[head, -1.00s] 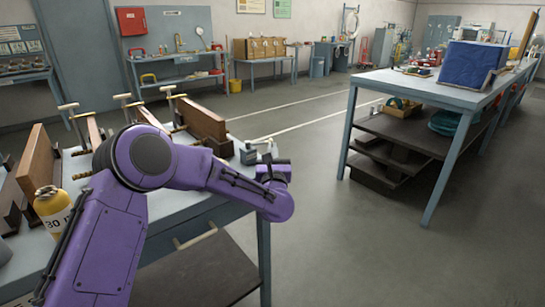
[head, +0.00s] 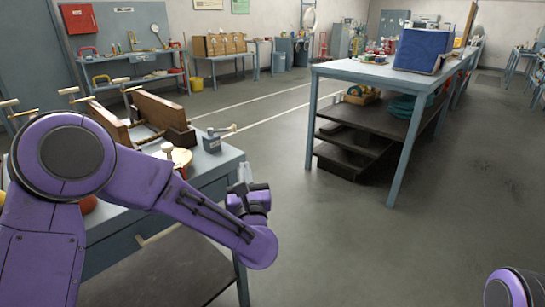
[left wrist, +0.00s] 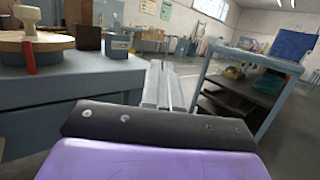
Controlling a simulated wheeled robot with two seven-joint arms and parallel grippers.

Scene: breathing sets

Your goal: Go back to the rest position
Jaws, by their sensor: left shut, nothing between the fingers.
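My left arm comes in from the left in the head view, bent over the near workbench (head: 140,238). My left gripper (head: 245,172) is beyond that bench's right corner and is mostly hidden behind its own wrist. In the left wrist view, the left gripper's pale fingers (left wrist: 162,88) are together with nothing between them. They point forward, to the right of the bench, with the second bench beyond. My right gripper is out of view; only a purple part of my own body shows at the lower right of the head view.
Wooden boards with clamps (head: 160,114), a grey block (head: 211,143) and a round wooden piece (left wrist: 35,40) stand on the near bench. A second bench (head: 350,70) with dark shelves and a blue box (head: 416,50) stands at right. Grey floor (head: 330,230) between them is clear.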

